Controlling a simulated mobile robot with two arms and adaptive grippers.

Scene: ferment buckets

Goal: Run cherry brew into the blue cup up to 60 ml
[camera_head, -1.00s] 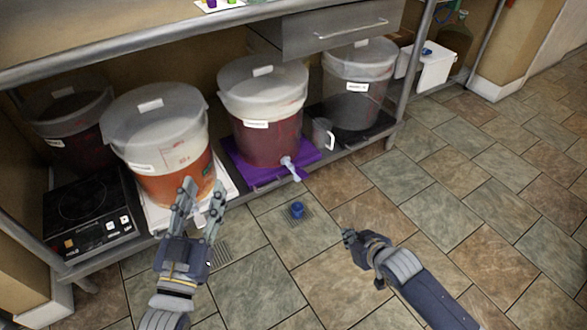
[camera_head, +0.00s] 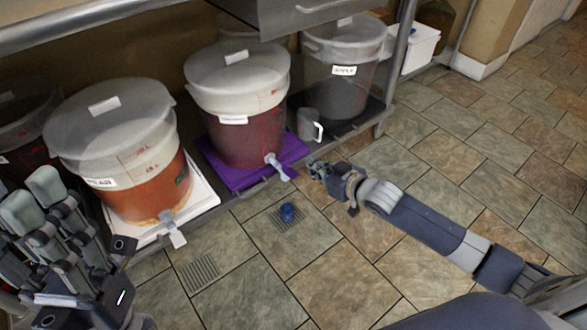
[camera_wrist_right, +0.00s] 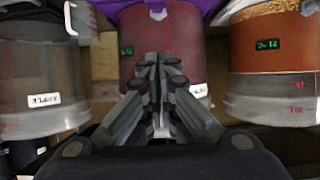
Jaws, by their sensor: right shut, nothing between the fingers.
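My left gripper (camera_head: 32,195) looks open and empty at the lower left.
An orange-brew bucket (camera_head: 150,185) with a spigot (camera_head: 173,228) stands left on a white mat. An apple-labelled bucket (camera_head: 341,95) and a grey jug (camera_head: 307,124) stand right. A drawer (camera_head: 290,14) overhangs the shelf. The tiled floor (camera_head: 450,150) at right is clear.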

